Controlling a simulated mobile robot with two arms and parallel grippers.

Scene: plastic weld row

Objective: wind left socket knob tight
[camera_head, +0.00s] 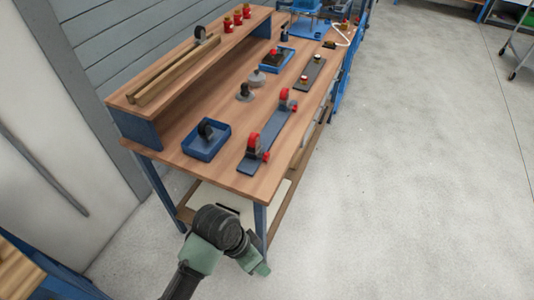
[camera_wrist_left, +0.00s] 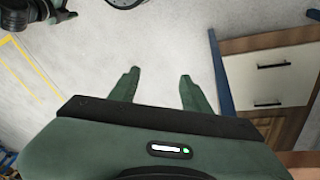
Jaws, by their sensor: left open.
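A long blue-grey plate (camera_head: 270,135) lies along the front edge of the wooden bench. It carries two upright red-and-dark fittings: a nearer, left one (camera_head: 253,146) with a red knob (camera_head: 265,156) low on its side, and a farther, right one (camera_head: 284,96) with a red knob (camera_head: 293,106). How tight either knob is cannot be told. My left arm is below the near end of the bench, apart from the plate and knobs. My left gripper (camera_wrist_left: 158,80) is open and empty over the floor in the left wrist view. My right gripper is out of view.
The bench (camera_head: 205,178) has a blue tray (camera_head: 206,141) with a dark part left of the plate. A raised shelf (camera_head: 180,72) runs along the back. A blue leg (camera_wrist_left: 220,80) and drawer cabinet (camera_wrist_left: 268,80) stand right of my gripper.

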